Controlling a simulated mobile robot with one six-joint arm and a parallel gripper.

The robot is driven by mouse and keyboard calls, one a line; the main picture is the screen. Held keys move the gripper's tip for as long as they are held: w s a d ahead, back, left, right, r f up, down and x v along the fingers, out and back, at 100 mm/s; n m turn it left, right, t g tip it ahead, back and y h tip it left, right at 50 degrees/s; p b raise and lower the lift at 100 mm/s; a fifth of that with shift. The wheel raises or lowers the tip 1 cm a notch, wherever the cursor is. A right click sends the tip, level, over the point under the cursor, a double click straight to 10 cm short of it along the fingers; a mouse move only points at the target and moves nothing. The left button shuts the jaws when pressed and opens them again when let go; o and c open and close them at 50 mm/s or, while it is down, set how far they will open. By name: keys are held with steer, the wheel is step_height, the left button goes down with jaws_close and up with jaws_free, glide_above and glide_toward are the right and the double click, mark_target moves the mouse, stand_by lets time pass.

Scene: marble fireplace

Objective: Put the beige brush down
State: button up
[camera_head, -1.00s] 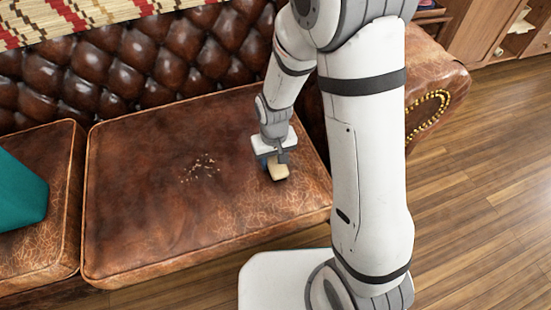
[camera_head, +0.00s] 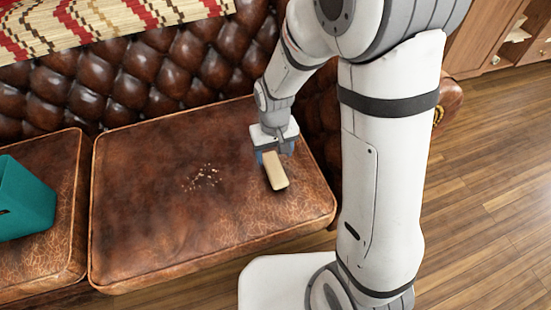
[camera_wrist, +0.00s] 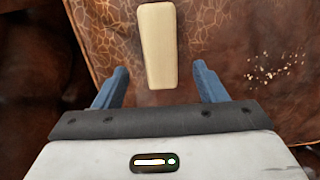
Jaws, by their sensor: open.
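The beige brush (camera_head: 275,171) lies on the brown leather seat cushion (camera_head: 150,220) of the sofa, near the cushion's right side. In the wrist view the brush (camera_wrist: 157,45) lies lengthwise, ahead of and between the two blue fingers. My gripper (camera_wrist: 160,80) is open, with a gap on each side of the brush's near end. In the head view my gripper (camera_head: 270,155) is just behind the brush, low over the cushion. Its fingers are partly hidden there.
Pale crumbs (camera_head: 203,177) are scattered on the cushion left of the brush. A teal bin (camera_head: 25,200) stands on the left cushion. The tufted backrest (camera_head: 160,70) rises behind, with a patterned throw (camera_head: 100,22) over it. The cushion's front and left are clear.

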mark_target(275, 167)
steer(key=s+d+r+m, duration=0.1)
steer(key=s+d+r, duration=0.5)
steer(key=r, duration=0.1)
steer(key=s+d+r+m+t, duration=0.1)
steer(key=s+d+r+m, duration=0.1)
steer(key=s+d+r, duration=0.4)
step_height(275, 167, up, 3)
steer(key=shift+d+f+p, duration=0.2)
steer(key=shift+d+p, duration=0.05)
steer(key=shift+p, duration=0.15)
steer(key=shift+r, duration=0.1)
step_height(275, 167, up, 30)
steer(key=t+p, duration=0.1)
steer(key=p, duration=2.6)
steer(key=shift+t, duration=0.3)
steer(key=shift+s+r, duration=0.1)
steer(key=shift+c, duration=0.2)
